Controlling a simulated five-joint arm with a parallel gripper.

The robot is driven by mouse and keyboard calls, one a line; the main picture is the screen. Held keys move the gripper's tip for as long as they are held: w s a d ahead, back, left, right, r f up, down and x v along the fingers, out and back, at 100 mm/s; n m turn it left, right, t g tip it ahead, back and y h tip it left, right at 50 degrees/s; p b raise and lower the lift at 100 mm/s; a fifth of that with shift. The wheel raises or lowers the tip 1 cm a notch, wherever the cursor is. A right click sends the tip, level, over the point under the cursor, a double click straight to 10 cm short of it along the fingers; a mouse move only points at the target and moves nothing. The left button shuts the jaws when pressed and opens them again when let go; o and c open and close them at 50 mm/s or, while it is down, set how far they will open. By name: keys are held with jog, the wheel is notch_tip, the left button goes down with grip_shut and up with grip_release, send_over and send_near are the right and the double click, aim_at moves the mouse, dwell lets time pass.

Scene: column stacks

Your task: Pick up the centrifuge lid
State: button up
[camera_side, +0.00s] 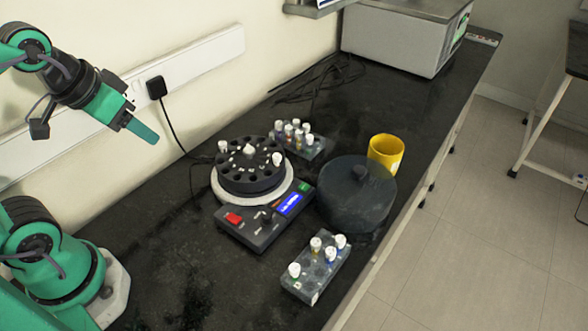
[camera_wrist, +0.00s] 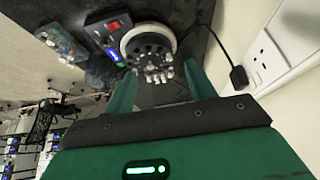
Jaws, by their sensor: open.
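The centrifuge lid (camera_side: 356,194) is a dark translucent round cover with a knob on top. It lies on the black bench to the right of the centrifuge, near the front edge. The centrifuge (camera_side: 250,172) is uncovered, and its black rotor holds a few white-capped tubes; its control panel has a red switch and a blue display. In the wrist view the centrifuge (camera_wrist: 148,45) is beyond the fingers, and a dark, unclear shape to its left may be the lid. My gripper (camera_side: 142,130) is raised at the upper left, far from the lid. It is open and empty, with fingers apart in the wrist view (camera_wrist: 160,92).
A clear tube rack (camera_side: 315,273) stands in front of the lid, and another rack (camera_side: 300,140) stands behind the centrifuge. A yellow mug (camera_side: 386,152) is close behind the lid. A grey box (camera_side: 400,38) is at the far end. The bench left of the centrifuge is clear.

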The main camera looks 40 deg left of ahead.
jog(key=shift+c, duration=0.3)
jog(key=w+d+r+m+g, duration=0.1)
jog(key=w+d+r+m, duration=0.15)
jog(key=w+d, duration=0.45)
jog(key=w+d+r+m+g, duration=0.1)
jog(key=w+d+r+g, duration=0.15)
jog(key=w, duration=0.85)
jog(key=w+d+f+m, duration=0.1)
jog(key=w+d+f, duration=0.2)
jog(key=d, duration=0.3)
jog(key=w+d+f+m+g, duration=0.1)
jog(key=w+d+f, duration=0.3)
jog(key=d+f, duration=0.1)
jog(key=w+d+f+m+g, duration=0.1)
jog(key=w+d+f, duration=0.2)
jog(key=d, duration=0.4)
jog(key=shift+w+d+f, duration=0.4)
jog(key=shift+w, duration=0.3)
jog(key=shift+f, duration=0.1)
